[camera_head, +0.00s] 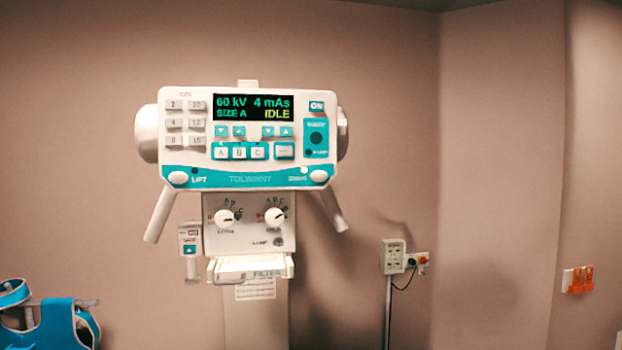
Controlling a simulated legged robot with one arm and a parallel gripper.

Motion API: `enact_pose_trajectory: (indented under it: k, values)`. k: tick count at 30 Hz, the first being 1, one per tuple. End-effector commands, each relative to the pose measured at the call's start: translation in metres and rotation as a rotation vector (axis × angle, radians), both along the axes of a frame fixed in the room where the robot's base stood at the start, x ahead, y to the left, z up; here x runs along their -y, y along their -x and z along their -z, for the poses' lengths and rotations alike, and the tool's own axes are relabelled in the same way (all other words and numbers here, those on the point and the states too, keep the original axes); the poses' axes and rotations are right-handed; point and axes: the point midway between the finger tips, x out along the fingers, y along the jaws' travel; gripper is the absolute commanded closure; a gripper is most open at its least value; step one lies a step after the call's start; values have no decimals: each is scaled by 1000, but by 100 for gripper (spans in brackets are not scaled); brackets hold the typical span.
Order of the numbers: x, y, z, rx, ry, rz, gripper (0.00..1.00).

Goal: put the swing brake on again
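The x-ray head's control panel (240,130) faces me, white with a teal lower band. Its display (253,108) reads 60 kV, 4 mAs, SIZE A, IDLE. At the band's right end is a white oval button (319,176) beside a small label too blurred to read surely. A small pale lamp (304,170) sits just above that label and looks lit. At the left end is a similar white button (178,178) labelled LIFT. I cannot tell for sure which control is the swing brake. My gripper is not in view.
Two handles (160,214) slant down from the head's sides. Two dials (275,216) and a white tray (250,267) sit below the panel, on a column. A wall socket (393,257) is at right, orange switches (580,280) at far right, a blue apron (52,325) lower left.

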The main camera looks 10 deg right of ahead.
Motion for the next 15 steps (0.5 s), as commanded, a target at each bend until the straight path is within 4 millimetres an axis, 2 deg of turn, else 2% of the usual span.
enact_pose_trajectory:
  k: [2, 11, 15]
  values:
    - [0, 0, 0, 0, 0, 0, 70]
    - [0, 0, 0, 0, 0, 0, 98]
    - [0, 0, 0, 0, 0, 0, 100]
